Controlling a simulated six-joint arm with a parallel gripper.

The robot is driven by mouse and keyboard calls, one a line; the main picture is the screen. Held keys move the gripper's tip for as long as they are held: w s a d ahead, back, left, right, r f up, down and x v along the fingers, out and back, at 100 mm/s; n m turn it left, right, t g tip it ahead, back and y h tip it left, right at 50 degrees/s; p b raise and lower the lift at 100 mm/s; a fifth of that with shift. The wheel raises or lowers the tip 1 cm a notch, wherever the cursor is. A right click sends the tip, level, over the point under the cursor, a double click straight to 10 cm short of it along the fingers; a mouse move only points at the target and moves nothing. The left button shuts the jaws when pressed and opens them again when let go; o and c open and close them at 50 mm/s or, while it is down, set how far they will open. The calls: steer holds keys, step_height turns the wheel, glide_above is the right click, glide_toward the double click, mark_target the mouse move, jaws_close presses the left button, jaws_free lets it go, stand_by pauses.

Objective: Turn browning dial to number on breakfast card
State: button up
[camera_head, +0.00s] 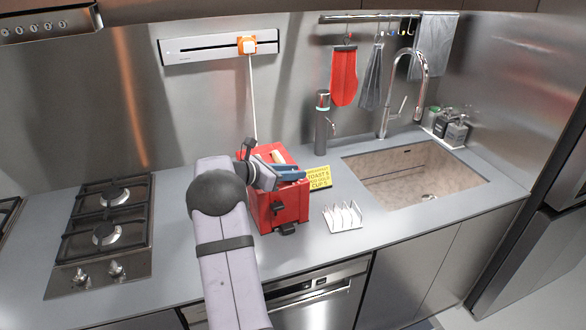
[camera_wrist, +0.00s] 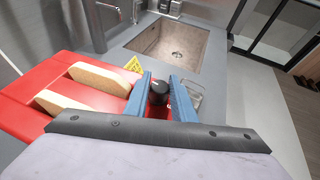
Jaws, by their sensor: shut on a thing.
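The red toaster (camera_head: 283,212) stands on the counter, with bread slices (camera_wrist: 98,78) in its slots. The yellow breakfast card (camera_head: 319,178) stands to its right. Its text includes "TOAST" and "CUPS"; the figure after "TOAST" looks like a 6 but is too small to be sure. My gripper (camera_head: 292,174) is over the toaster's right side. In the wrist view, its blue fingers (camera_wrist: 161,80) are shut on the black browning dial (camera_wrist: 158,92), one on each side. I cannot read the dial's setting; the card (camera_wrist: 133,64) is partly hidden behind a finger.
A white toast rack (camera_head: 343,217) stands right of the toaster. The sink (camera_head: 410,178) and tap (camera_head: 420,75) are farther right, and a gas hob (camera_head: 105,230) is at left. A white cord (camera_head: 252,100) runs down from the wall socket behind the toaster.

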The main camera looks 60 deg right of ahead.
steer(key=shift+m+g+y+p, duration=0.8)
steer(key=shift+m+g, duration=0.2)
steer(key=shift+m, duration=0.1)
steer(key=shift+m+g+y+p, duration=0.55)
steer(key=shift+m+g+y, duration=0.15)
steer(key=shift+m+g, duration=0.2)
steer(key=o, duration=1.1)
steer(key=shift+c, duration=0.2)
steer(key=shift+w+a+r+b, duration=0.15)
steer(key=shift+w+a+b, duration=0.2)
steer(key=shift+w+b, duration=0.1)
steer(key=shift+b+v, duration=0.95)
steer(key=shift+v, duration=2.15)
steer(key=shift+r, duration=0.15)
